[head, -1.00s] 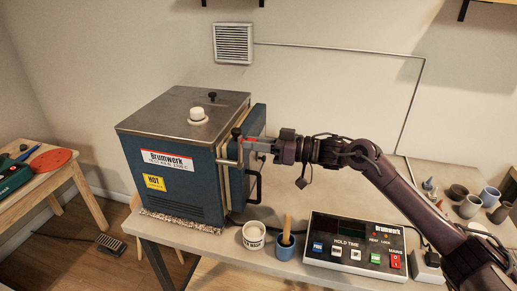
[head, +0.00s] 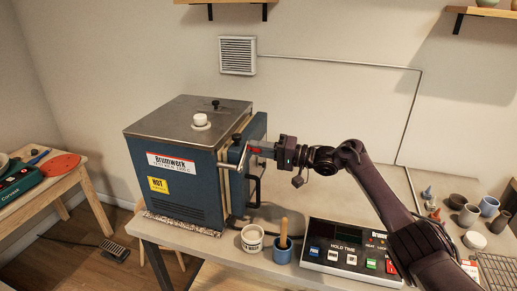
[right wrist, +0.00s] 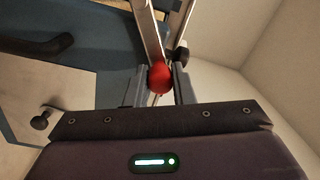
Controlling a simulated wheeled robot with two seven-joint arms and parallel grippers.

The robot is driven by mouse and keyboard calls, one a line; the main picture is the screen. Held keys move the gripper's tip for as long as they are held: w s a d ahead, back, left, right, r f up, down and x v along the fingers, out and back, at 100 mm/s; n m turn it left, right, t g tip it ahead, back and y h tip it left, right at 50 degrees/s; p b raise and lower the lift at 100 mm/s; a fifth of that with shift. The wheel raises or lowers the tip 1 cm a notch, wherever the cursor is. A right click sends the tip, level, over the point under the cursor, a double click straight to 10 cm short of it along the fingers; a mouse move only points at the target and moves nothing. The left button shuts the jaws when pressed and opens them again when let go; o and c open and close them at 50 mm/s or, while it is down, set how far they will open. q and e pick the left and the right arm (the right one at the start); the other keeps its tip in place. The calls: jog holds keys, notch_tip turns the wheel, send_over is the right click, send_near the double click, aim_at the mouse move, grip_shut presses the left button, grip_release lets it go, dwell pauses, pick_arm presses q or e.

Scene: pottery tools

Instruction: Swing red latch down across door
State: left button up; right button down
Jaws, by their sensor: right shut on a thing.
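The blue kiln (head: 185,195) stands on the table with its steel top and its door (head: 258,128) on the right side, which looks closed or nearly so. The red latch grip (head: 255,150) is at the door's upper front edge, with a pale metal bar running from it. My right gripper (head: 252,149) is shut on the red latch grip. In the right wrist view the rounded red grip (right wrist: 160,78) sits between my two fingers (right wrist: 160,86), and the metal bar extends away beyond it. The latch's far end is partly hidden. My left gripper is out of view.
A black door handle (head: 255,188) is below my gripper. A white jar (head: 252,240), a blue cup with a wooden tool (head: 283,252) and a control box (head: 345,252) stand at the table's front. Small pots (head: 468,214) are at the right.

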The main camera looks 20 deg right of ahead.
jog(key=shift+w+d+f+m, duration=0.15)
jog(key=shift+f+m, duration=0.45)
jog(key=shift+m, duration=0.5)
jog(key=shift+w+d+f+m, duration=0.1)
jog(key=shift+f+m, duration=0.55)
jog(key=shift+m, duration=0.45)
jog(key=shift+w+d+f+m, duration=0.15)
jog(key=shift+f+m, duration=0.45)
jog(key=shift+m, duration=0.5)
jog(key=c, duration=1.2)
grip_release()
jog(key=shift+f, duration=0.1)
jog(key=shift+c, duration=0.2)
jog(key=v, duration=0.7)
jog(key=shift+s+d+b, duration=0.25)
jog(key=shift+b, duration=0.15)
